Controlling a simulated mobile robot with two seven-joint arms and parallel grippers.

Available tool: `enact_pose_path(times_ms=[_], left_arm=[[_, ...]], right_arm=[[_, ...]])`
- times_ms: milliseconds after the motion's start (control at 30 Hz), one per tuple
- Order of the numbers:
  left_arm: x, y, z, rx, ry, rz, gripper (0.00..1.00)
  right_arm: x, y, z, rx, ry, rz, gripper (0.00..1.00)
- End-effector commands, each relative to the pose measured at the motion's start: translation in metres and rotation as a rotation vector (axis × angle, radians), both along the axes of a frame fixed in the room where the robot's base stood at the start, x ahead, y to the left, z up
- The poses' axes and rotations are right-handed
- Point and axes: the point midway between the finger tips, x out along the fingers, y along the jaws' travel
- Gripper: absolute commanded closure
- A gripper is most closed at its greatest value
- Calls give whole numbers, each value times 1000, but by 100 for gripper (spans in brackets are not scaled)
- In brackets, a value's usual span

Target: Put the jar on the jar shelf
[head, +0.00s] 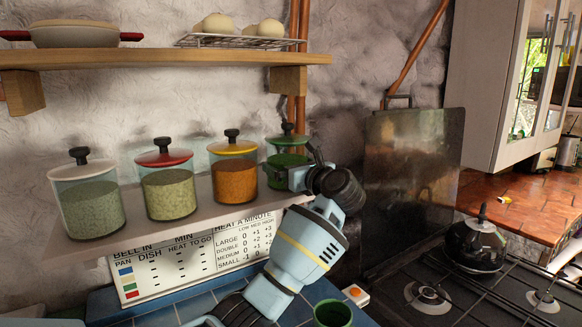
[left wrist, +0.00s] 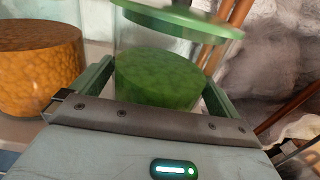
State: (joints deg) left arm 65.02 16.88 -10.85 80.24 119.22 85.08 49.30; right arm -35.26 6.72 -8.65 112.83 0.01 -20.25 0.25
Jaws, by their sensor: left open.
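A glass jar with a green lid and green contents (head: 288,145) is at the right end of the jar shelf (head: 150,232), in line with the other jars. It appears to stand on the shelf, but my gripper hides much of its base. My left gripper (head: 293,170) is at this jar, open, with a finger on either side of it. In the left wrist view the green jar (left wrist: 158,80) sits between the open fingers. My right gripper is not in view.
An orange-filled jar (head: 235,180) stands close to the left, then a red-lidded jar (head: 169,192) and a white-lidded jar (head: 91,208). An upper shelf (head: 150,57) overhangs. A green cup (head: 333,314) is below; a kettle (head: 476,245) sits on the stove.

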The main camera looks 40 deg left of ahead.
Motion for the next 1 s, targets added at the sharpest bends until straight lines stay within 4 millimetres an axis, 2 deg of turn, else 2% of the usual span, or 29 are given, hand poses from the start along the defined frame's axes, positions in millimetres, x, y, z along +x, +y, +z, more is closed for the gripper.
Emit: enact_pose_path(times_ms=[300,500,667,1000], left_arm=[[-12,-42,4,-2,-6,-4,0],[-19,-65,3,-1,-3,-1,0],[-21,-72,2,0,-1,0,0],[-21,-72,1,0,0,1,0]], right_arm=[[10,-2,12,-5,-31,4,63],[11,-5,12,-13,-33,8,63],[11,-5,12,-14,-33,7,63],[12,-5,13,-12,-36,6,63]])
